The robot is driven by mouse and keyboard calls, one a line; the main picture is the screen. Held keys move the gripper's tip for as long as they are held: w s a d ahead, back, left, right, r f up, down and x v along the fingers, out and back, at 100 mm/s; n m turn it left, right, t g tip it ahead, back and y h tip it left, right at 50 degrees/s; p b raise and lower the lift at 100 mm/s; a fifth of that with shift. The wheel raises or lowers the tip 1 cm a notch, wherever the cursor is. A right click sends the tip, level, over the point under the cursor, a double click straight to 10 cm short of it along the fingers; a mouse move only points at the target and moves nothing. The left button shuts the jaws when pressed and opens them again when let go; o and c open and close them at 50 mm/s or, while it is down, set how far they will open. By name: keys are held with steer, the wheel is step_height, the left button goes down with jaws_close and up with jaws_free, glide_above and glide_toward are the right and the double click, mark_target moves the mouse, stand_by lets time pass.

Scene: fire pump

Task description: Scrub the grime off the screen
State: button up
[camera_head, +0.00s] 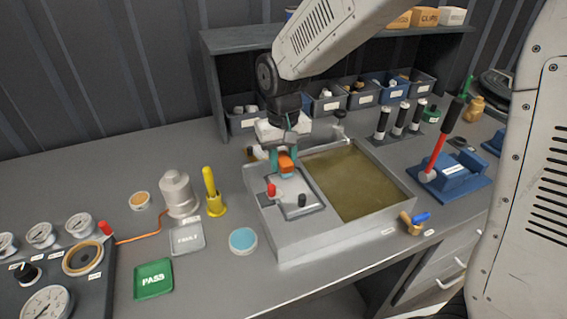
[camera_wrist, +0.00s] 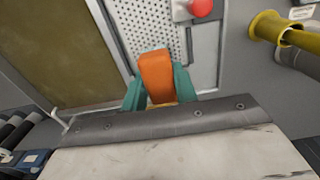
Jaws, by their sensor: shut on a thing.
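My gripper (camera_head: 284,158) has teal fingers shut on an orange block-like tool (camera_head: 286,163), likely a scrubbing brush. In the wrist view the gripper (camera_wrist: 159,86) holds the orange tool (camera_wrist: 155,70) between both fingers, with a bit of tan under it. The screen (camera_wrist: 146,28) is a perforated grey panel just beyond the tool. In the head view the screen (camera_head: 291,190) lies on the left part of a grey basin, below and in front of my gripper. Whether the tool touches the screen is unclear. Part of the screen is hidden by the tool and fingers, and grime cannot be made out.
The basin (camera_head: 276,234) holds murky brown water (camera_head: 352,180) at right. A red knob (camera_head: 271,190) and a black knob (camera_head: 302,200) stand by the screen. A yellow-handled tool (camera_head: 212,190) stands left. Bins (camera_head: 325,105) line the back shelf.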

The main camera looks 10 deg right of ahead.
steer(key=shift+r, duration=2.4)
steer(key=shift+r, duration=0.1)
steer(key=shift+r, duration=1.4)
